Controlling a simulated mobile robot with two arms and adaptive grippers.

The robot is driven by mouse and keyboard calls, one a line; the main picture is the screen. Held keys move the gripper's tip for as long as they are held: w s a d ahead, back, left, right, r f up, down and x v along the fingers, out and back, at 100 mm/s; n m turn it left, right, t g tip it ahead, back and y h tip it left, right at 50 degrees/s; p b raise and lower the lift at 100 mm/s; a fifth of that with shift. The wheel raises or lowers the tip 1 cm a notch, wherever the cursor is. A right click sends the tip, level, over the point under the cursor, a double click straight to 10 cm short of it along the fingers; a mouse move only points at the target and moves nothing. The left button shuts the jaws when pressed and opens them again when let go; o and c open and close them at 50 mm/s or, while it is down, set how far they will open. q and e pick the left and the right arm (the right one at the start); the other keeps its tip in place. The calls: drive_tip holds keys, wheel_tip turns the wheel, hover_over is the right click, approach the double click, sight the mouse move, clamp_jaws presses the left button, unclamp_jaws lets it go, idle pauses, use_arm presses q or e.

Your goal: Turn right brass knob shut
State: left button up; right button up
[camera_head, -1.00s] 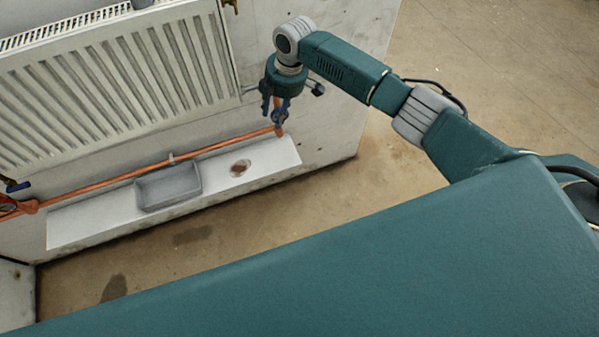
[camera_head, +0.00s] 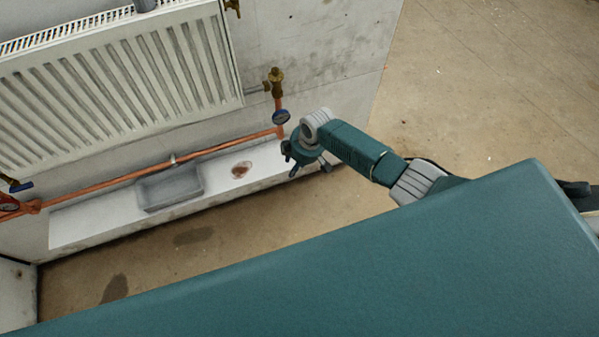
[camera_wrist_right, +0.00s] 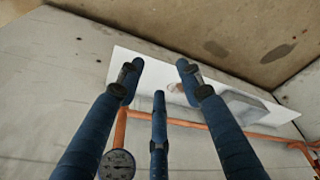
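A brass valve with a knob (camera_head: 275,80) stands on the copper pipe at the radiator's lower right corner, in plain view in the head view. My left gripper is out of view.
A white radiator (camera_head: 120,85) hangs on the wall, with another brass fitting (camera_head: 232,7) at its upper right. Copper pipe (camera_head: 110,183) runs above a white ledge (camera_head: 95,222) holding a grey tray (camera_head: 170,187). Floor (camera_head: 450,90) at right is clear.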

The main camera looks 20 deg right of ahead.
drive_tip(key=shift+s+d+f+m, duration=0.2)
drive_tip(key=shift+s+f, duration=0.35)
drive_tip(key=shift+f, duration=0.2)
drive_tip(key=shift+s+d+f+m, duration=0.2)
drive_tip(key=shift+s+f, duration=0.35)
drive_tip(key=shift+f, duration=0.2)
drive_tip(key=s+d+f+m+h, duration=0.1)
drive_tip(key=s+d+f+m, duration=0.1)
drive_tip(key=s+f, duration=0.7)
drive_tip(key=s+d+f+m, duration=0.25)
drive_tip(key=s+f, duration=0.45)
drive_tip(key=s, duration=0.5)
drive_tip(key=s+d+f+m, duration=0.1)
drive_tip(key=s+f, duration=0.1)
drive_tip(key=s, duration=1)
drive_tip(key=s+f+m+g, duration=0.1)
drive_tip(key=s+f+m, duration=0.1)
drive_tip(key=s, duration=1.1)
drive_tip(key=shift+d+f+h, duration=0.35)
drive_tip(key=shift+f+h, duration=0.05)
drive_tip(key=shift+f, duration=0.35)
